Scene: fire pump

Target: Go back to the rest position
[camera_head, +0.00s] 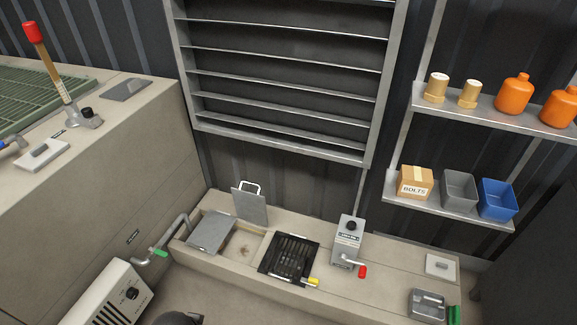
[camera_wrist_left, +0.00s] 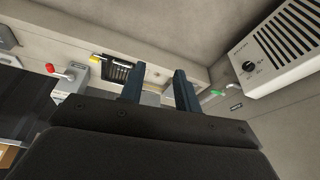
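My left gripper (camera_wrist_left: 157,82) shows in the left wrist view with its two dark fingers apart and nothing between them. It points toward the low concrete bench and is not touching anything that I can see. In the head view only a dark rounded shape shows at the bottom edge, too little to tell its state. My right gripper is in neither view. On the bench, a grey box with a red-handled lever (camera_head: 349,240) stands right of a dark grate (camera_head: 290,257) with a yellow handle. A grey lid (camera_head: 251,207) stands upright behind an open basin (camera_head: 242,246).
A grey plate (camera_head: 212,233) lies left of the basin. A taller concrete block (camera_head: 130,140) with a red-topped lever (camera_head: 46,60) is at left. A vented white box (camera_head: 108,295) stands low left. Shelves (camera_head: 500,115) with orange bottles, a bolts box and bins hang at right.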

